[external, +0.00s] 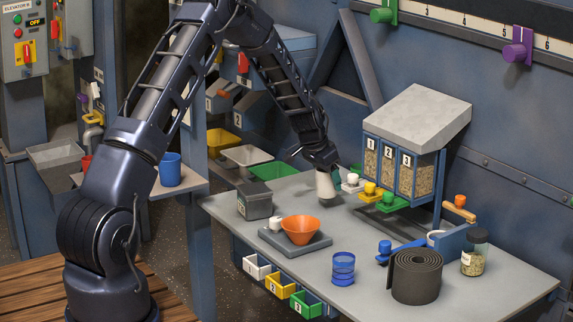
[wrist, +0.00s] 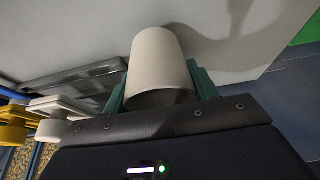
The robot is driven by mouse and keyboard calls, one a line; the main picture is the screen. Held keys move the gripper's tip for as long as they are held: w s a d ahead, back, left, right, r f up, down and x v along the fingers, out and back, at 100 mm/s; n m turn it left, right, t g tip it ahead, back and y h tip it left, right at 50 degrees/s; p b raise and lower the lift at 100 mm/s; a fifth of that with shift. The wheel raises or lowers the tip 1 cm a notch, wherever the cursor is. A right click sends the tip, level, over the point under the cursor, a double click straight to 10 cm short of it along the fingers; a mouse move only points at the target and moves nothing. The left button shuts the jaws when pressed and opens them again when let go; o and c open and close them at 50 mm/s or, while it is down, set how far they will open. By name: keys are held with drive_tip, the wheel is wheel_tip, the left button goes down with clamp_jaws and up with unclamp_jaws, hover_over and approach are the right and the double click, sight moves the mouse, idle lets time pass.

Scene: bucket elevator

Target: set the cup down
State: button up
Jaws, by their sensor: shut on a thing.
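The cup (external: 325,184) is off-white and plain. It is at the far side of the grey worktable (external: 225,207), left of the numbered dispenser. My gripper (external: 331,178) is shut on it, its teal fingers on either side of the cup. In the wrist view the cup (wrist: 158,58) lies between the two teal fingers of my gripper (wrist: 158,82), its open rim facing my wrist. The cup's bottom is close to the table; I cannot tell whether it touches. Its inside is mostly hidden.
The dispenser (external: 405,115) with white, yellow and green spouts stands just right of the cup.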

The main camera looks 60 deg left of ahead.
sight(328, 191)
drive_tip(key=shift+f, duration=1.95)
drive_tip(key=shift+f, duration=0.1)
drive_tip(key=o, duration=1)
drive_tip(key=shift+c, duration=0.2)
